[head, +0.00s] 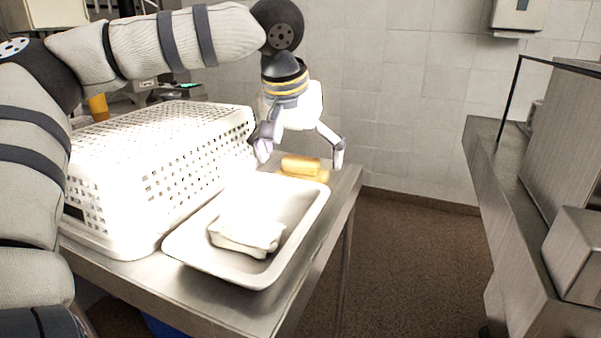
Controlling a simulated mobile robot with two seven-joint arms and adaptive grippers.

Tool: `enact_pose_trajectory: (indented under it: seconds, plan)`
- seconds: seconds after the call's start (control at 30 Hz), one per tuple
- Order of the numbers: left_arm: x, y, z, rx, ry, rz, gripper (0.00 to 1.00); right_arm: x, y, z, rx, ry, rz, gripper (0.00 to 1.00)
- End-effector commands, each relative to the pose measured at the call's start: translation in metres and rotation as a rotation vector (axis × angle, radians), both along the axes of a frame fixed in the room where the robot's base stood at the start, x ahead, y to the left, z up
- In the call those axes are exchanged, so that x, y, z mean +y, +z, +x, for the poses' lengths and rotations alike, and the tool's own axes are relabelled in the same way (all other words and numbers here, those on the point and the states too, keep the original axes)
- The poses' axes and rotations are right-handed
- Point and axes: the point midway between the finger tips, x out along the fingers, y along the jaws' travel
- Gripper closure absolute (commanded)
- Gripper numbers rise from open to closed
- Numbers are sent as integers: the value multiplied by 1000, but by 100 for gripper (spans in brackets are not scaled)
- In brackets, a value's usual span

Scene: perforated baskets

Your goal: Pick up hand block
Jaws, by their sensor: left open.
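My left gripper (301,153) points down with its two fingers spread wide. A yellow block (300,165), rounded in shape, lies at the far end of the metal table (325,218), between and slightly below the fingertips in the picture. A second yellow part shows at its lower right; I cannot tell if it is one piece with it. The gripper holds nothing. A white, irregular block-like item (247,236) lies in a shallow white tray (176,245) on the same table. I cannot tell which of these is the hand block. My right gripper is out of view.
An upturned white perforated basket (170,150) stands on the table left of the tray, close to my left gripper's left finger. A tiled wall is behind. Open floor (400,265) lies right of the table, then a metal counter (490,185).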

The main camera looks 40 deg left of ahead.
Motion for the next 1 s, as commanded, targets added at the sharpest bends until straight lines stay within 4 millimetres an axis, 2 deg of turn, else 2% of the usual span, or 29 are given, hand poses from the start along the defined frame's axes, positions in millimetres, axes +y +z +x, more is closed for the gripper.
enact_pose_trajectory:
  seconds: [0.1,0.33,0.37,0.5,0.6,0.87,1.0]
  plan:
    - [2,-15,6,2,0,-1,0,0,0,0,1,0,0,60]
    - [3,-17,7,-1,0,0,0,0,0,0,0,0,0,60]
    - [3,-17,7,-1,0,0,5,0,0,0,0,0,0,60]
    - [3,-17,7,-1,0,0,36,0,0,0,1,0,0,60]
    - [3,-17,7,0,0,0,55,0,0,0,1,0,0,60]
    - [3,-17,7,0,0,0,55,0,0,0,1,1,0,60]
    - [3,-5,7,-4,2,1,55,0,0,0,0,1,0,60]
